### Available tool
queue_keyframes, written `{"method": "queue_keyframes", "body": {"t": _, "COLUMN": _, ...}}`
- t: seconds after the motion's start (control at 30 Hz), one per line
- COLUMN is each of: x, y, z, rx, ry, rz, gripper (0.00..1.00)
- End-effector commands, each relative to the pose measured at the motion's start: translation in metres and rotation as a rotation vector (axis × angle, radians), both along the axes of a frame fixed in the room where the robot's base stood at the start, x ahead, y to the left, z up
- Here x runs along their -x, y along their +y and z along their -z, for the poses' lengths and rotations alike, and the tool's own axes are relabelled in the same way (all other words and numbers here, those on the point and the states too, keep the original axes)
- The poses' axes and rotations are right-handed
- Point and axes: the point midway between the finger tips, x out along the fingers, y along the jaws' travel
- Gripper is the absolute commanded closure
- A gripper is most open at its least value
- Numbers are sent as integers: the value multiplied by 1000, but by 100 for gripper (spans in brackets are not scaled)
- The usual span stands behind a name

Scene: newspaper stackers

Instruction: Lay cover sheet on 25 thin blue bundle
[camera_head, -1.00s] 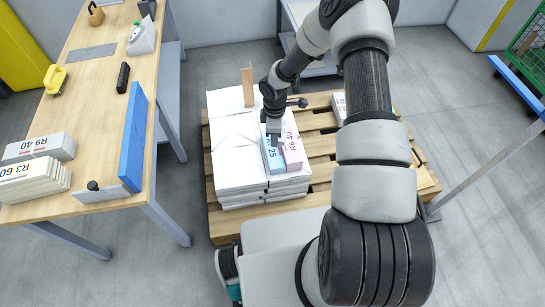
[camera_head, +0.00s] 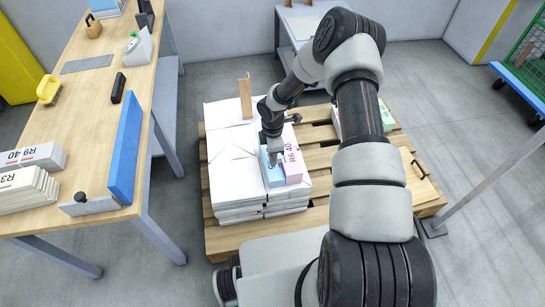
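The thin blue bundle (camera_head: 273,178) lies on top of the front right of a stack on the pallet. It sits beside a pink bundle marked R6 40 (camera_head: 293,168). My gripper (camera_head: 273,157) is over the blue bundle, pointing down, and hides much of its top and label. I cannot tell whether its fingers touch the bundle or hold anything. White paper (camera_head: 232,165) covers the top of the stack to the left; I cannot tell whether a separate cover sheet lies among it.
The wooden pallet (camera_head: 321,190) has bare slats on the right. A thin brown upright board (camera_head: 245,98) stands at the stack's back. A workbench (camera_head: 87,130) at left holds white bundles (camera_head: 28,190) and a blue upright panel (camera_head: 125,147). A blue cart (camera_head: 520,92) stands at right.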

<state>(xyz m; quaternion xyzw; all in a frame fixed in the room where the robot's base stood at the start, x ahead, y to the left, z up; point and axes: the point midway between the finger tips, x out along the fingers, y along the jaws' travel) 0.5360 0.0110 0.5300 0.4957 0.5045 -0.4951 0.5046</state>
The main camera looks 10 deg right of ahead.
Motion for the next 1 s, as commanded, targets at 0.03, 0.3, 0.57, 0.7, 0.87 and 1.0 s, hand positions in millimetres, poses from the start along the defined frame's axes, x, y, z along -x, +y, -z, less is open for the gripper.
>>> {"method": "queue_keyframes", "body": {"t": 0.03, "x": 0, "y": 0, "z": 11, "rx": 0, "ry": 1, "rz": 0, "gripper": 100}}
{"method": "queue_keyframes", "body": {"t": 0.3, "x": 0, "y": 0, "z": 43, "rx": 1, "ry": 1, "rz": -1, "gripper": 100}}
{"method": "queue_keyframes", "body": {"t": 0.57, "x": 0, "y": 0, "z": 62, "rx": 0, "ry": 0, "rz": 0, "gripper": 100}}
{"method": "queue_keyframes", "body": {"t": 0.7, "x": 0, "y": 0, "z": 63, "rx": 0, "ry": -1, "rz": 0, "gripper": 100}}
{"method": "queue_keyframes", "body": {"t": 0.87, "x": 0, "y": 0, "z": 63, "rx": 0, "ry": 0, "rz": 0, "gripper": 100}}
{"method": "queue_keyframes", "body": {"t": 1.0, "x": 0, "y": 0, "z": 63, "rx": 0, "ry": 0, "rz": 0, "gripper": 100}}
